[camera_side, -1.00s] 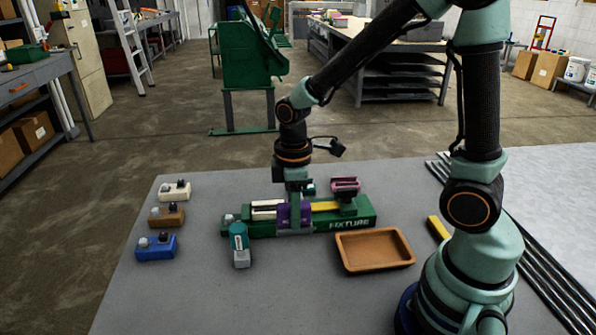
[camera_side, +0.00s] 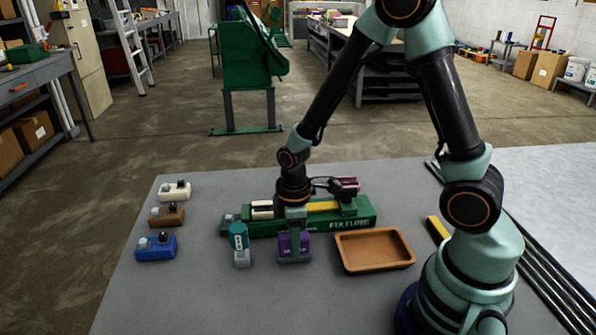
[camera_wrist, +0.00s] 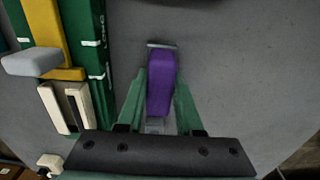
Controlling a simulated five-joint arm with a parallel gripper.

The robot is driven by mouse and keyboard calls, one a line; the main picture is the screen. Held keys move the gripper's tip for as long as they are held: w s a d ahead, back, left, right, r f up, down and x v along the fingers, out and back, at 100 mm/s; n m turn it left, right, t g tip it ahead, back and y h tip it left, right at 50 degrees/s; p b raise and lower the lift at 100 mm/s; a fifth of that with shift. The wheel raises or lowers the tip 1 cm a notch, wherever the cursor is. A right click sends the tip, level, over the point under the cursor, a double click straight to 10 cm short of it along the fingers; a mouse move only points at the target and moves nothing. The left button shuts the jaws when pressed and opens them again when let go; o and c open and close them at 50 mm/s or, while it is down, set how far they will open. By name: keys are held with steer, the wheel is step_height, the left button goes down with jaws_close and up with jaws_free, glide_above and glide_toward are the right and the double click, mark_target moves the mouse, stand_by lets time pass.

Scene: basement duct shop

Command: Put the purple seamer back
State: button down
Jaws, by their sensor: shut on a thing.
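The purple seamer (camera_side: 284,246) is in front of the green fixture (camera_side: 350,226), between a teal-and-grey tool and a brown tray. My gripper (camera_side: 293,248) points down and is shut on the seamer. In the wrist view, the seamer (camera_wrist: 161,84) lies between the two green fingers of my gripper (camera_wrist: 162,95), with a grey metal edge at its far end. I cannot tell whether the seamer touches the table or hangs just above it. The fixture carries a cream clamp piece (camera_side: 262,208) and a yellow bar (camera_side: 322,207).
The empty brown tray (camera_side: 375,263) is close to the right. White, brown and blue blocks (camera_side: 156,249) line the table's left side. A maroon piece (camera_side: 348,184) is behind my wrist. The front table area is clear.

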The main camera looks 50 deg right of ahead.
steer(key=shift+f, duration=0.1)
steer(key=c, duration=0.6)
jaws_free()
steer(key=shift+o, duration=0.2)
steer(key=s+d+r+m+t, duration=0.1)
steer(key=r+m, duration=0.3)
steer(key=r, duration=0.7)
steer(key=s+r+m+t, duration=0.3)
steer(key=r+m+t, duration=0.1)
steer(key=r, duration=0.8)
steer(key=shift+s+d+m+t, duration=0.2)
steer(key=shift+d+m+t, duration=0.15)
steer(key=shift+m, duration=0.15)
steer(key=shift+r, duration=0.1)
